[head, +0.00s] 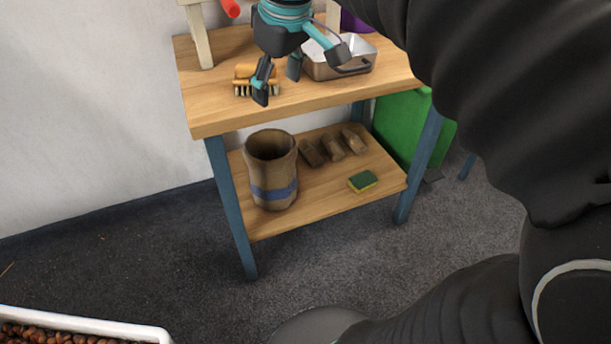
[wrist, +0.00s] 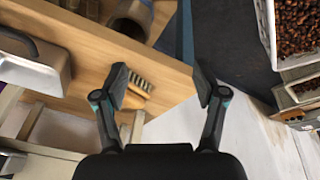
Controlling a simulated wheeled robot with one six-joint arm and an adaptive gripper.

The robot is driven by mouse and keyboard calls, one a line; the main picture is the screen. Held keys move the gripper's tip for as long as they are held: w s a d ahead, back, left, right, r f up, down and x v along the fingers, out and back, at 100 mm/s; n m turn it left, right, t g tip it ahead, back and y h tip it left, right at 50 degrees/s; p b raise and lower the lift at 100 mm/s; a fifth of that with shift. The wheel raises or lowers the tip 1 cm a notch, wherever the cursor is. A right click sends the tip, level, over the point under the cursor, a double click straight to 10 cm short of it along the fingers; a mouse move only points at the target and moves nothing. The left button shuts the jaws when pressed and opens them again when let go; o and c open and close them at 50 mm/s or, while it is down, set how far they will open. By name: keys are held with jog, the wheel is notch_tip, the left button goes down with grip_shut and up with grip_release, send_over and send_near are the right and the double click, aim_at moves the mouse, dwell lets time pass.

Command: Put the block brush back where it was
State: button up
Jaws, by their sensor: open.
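The block brush (head: 243,88) lies on the bench's wooden top (head: 215,112), near its left front part, with an orange-tan block and pale bristles. My gripper (head: 300,76) is open and empty above the top, with one finger in front of the brush's right end. In the wrist view the brush (wrist: 139,84) shows just beside the left finger of my gripper (wrist: 162,82), partly hidden by it. The fingers appear apart from the brush; exact height above the top is hard to tell.
A metal pan (head: 350,66) stands right of my gripper. The lower shelf (head: 325,198) holds a sack (head: 271,170), several brown blocks (head: 333,147) and a green-yellow sponge (head: 363,181). A white crate of chestnuts (head: 120,328) is at lower left. The bench's front edge is clear.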

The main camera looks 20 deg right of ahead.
jog(key=s+f+m+t, duration=0.2)
jog(key=s+f+m, duration=0.4)
jog(key=s+f, duration=0.8)
jog(key=shift+s+h, duration=0.15)
jog(key=shift+h, duration=0.15)
jog(key=shift+c, duration=0.2)
